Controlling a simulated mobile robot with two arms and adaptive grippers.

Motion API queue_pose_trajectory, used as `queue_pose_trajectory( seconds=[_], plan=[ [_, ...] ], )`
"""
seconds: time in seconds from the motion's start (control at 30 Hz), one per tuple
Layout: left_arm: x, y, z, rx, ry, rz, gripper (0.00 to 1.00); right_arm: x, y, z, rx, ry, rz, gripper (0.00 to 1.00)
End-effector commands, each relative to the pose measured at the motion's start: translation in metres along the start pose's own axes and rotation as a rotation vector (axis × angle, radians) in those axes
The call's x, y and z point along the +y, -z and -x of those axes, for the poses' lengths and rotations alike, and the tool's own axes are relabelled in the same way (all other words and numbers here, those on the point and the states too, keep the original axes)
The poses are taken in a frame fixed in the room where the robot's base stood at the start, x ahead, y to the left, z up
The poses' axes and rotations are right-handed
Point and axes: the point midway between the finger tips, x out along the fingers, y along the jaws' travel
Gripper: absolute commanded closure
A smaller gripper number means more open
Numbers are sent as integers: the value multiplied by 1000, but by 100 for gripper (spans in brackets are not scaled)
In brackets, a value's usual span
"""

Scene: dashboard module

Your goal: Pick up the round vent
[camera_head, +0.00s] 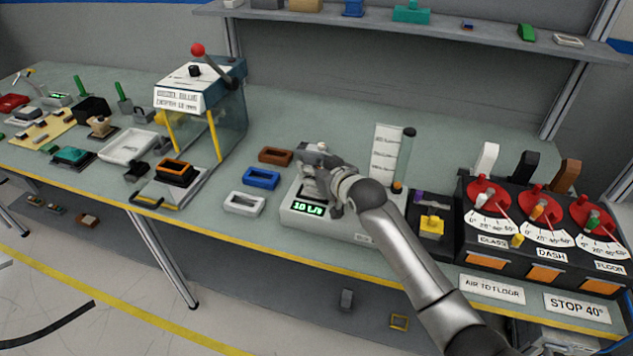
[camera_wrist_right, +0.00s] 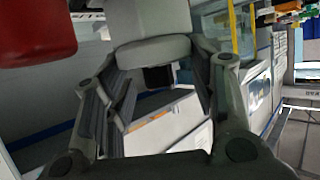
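My right gripper (camera_head: 318,168) is over the white box with the green "10 L/s" display (camera_head: 305,208) in the head view. In the right wrist view its two fingers (camera_wrist_right: 155,62) stand apart. A pale round part with a wide flange (camera_wrist_right: 152,48) fills the space between the fingertips. It looks like the round vent, but I cannot tell for sure. I cannot tell whether the fingers press on it or only stand around it. In the head view the arm and gripper hide most of that spot. My left gripper is not in view.
Brown (camera_head: 275,156), blue (camera_head: 261,178) and white (camera_head: 244,203) rectangular frames lie left of the box. A clear tube with a scale card (camera_head: 388,150) stands behind the arm. A control panel with red dials (camera_head: 537,204) is at right. Bench behind the frames is clear.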

Motion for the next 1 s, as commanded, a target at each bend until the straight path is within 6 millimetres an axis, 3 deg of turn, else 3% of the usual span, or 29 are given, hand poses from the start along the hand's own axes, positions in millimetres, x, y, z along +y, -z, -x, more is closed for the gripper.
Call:
queue_pose_trajectory(
  seconds=[0.03,0.23,0.57,0.77,1.0],
  plan=[
    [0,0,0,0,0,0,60,0,0,0,0,0,0,59],
    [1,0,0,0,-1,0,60,0,1,0,1,0,0,82],
    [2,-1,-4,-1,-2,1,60,0,6,2,3,0,1,83],
    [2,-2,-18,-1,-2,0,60,1,30,11,8,0,2,83],
    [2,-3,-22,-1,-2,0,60,-11,56,61,9,1,2,83]
  ],
)
